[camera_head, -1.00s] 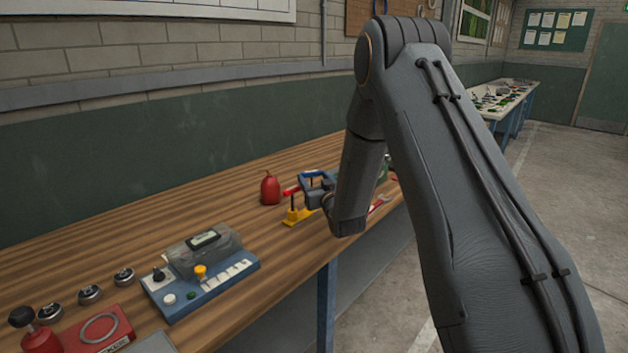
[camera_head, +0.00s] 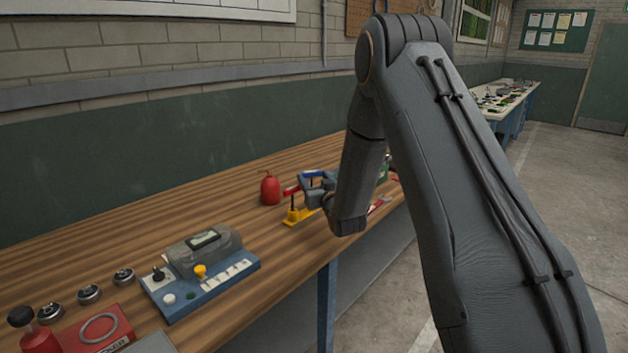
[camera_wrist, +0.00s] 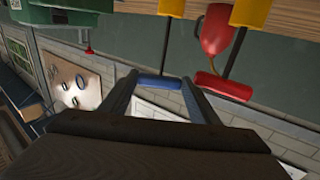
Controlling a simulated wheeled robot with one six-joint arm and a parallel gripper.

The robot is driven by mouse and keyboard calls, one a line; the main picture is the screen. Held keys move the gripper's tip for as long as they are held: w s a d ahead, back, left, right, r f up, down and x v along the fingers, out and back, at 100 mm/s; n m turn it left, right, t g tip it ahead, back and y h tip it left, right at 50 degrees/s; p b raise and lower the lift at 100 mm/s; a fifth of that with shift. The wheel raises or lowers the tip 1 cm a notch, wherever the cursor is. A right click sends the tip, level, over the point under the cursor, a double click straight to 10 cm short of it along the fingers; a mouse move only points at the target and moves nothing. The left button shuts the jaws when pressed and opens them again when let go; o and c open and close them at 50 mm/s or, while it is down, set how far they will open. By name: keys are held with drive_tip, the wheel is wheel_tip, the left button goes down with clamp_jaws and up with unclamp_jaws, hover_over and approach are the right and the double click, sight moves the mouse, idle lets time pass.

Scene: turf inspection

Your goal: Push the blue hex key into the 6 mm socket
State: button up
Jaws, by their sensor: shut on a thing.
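The blue hex key (camera_wrist: 160,82) has a blue grip and a dark shaft. My gripper (camera_wrist: 163,88) is shut on the blue grip, one finger at each end of it. The shaft runs to a yellow socket piece (camera_wrist: 172,7) at the top edge of the wrist view and appears to meet it; how deep it sits I cannot tell. In the head view the blue key (camera_head: 315,174) shows above the yellow base (camera_head: 298,216), partly hidden by my gripper. No size marking is readable.
A red-gripped key (camera_wrist: 223,86) stands beside the blue one, its shaft leading to another yellow piece (camera_wrist: 250,14). A red oil can (camera_head: 270,189) is behind on the workbench (camera_head: 130,235). A blue-based device (camera_head: 205,285) stands nearer, with clear wood between.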

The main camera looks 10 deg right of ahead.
drive_tip(key=shift+s+a+f, duration=0.1)
drive_tip(key=shift+s+f, duration=0.1)
drive_tip(key=shift+f, duration=0.6)
drive_tip(key=o, duration=1.1)
drive_tip(key=shift+o, duration=0.2)
drive_tip(key=s+d+r+b, duration=0.1)
drive_tip(key=s+b, duration=0.1)
drive_tip(key=s, duration=0.5)
drive_tip(key=shift+s+r, duration=0.2)
drive_tip(key=shift+r, duration=0.05)
